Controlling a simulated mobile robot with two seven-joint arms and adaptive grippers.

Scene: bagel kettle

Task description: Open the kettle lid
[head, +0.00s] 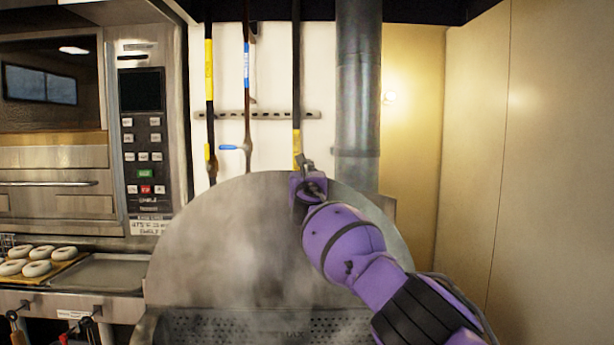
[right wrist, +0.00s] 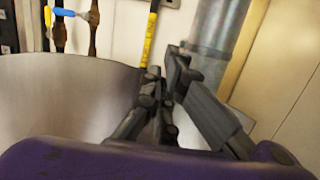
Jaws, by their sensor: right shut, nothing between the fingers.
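The kettle lid (head: 225,245) is a large round grey metal disc standing raised, nearly upright, in the middle of the head view. Haze like steam hangs in front of it. Below it shows a perforated metal part (head: 265,325) of the kettle, cut off by the frame's bottom. My right gripper (head: 304,163) is at the lid's top edge, shut and empty. In the right wrist view my right gripper (right wrist: 168,85) shows dark fingers close together, with the curved lid (right wrist: 60,100) behind and to the left. I cannot tell whether the fingers touch the lid. My left gripper is out of view.
An oven with a control panel (head: 143,140) stands at the left. A tray of bagels (head: 62,268) and an empty metal tray (head: 100,272) lie beside the kettle. A metal pipe (head: 358,90) and hanging long-handled tools (head: 209,90) are behind the lid. A bare wall is at the right.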

